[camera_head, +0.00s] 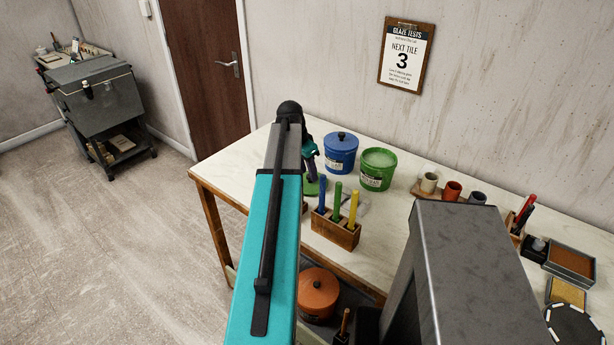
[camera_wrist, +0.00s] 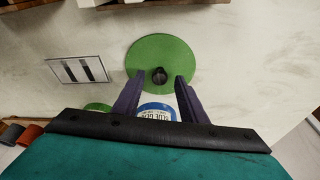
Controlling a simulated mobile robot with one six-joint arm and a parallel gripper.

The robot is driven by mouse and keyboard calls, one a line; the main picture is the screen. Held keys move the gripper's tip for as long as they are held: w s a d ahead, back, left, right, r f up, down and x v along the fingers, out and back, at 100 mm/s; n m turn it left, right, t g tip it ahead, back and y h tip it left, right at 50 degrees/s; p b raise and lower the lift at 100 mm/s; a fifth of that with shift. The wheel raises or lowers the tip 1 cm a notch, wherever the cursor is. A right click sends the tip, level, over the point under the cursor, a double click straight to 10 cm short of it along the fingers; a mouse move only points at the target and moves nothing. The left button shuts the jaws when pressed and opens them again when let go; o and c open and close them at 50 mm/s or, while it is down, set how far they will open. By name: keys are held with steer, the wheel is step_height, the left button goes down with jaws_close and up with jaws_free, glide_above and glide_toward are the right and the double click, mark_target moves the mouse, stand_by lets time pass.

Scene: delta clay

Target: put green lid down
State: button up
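The green lid (camera_wrist: 140,58) is a flat green disc with a dark round knob (camera_wrist: 159,75). It appears to lie flat on the pale worktop, and its edge shows under my gripper in the head view (camera_head: 313,187). My gripper (camera_wrist: 160,78) has its fingers spread, one on each side of the knob, with a gap visible on both sides. In the head view my gripper (camera_head: 311,168) is partly hidden by my arm. The green bucket (camera_head: 376,172) stands open, with pale contents showing, right of the lid.
A blue bucket (camera_head: 340,155) with its lid on stands between my gripper and the green bucket. A wooden holder (camera_head: 335,230) with blue, green and yellow sticks is near the front edge. Cups (camera_head: 452,191) stand farther right. An orange lidded pot (camera_head: 318,290) is below the worktop.

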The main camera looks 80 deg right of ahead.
steer(key=b+v, duration=0.2)
steer(key=v, duration=0.8)
steer(key=shift+a+r, duration=0.15)
steer(key=shift+r, duration=0.1)
stand_by(0.7)
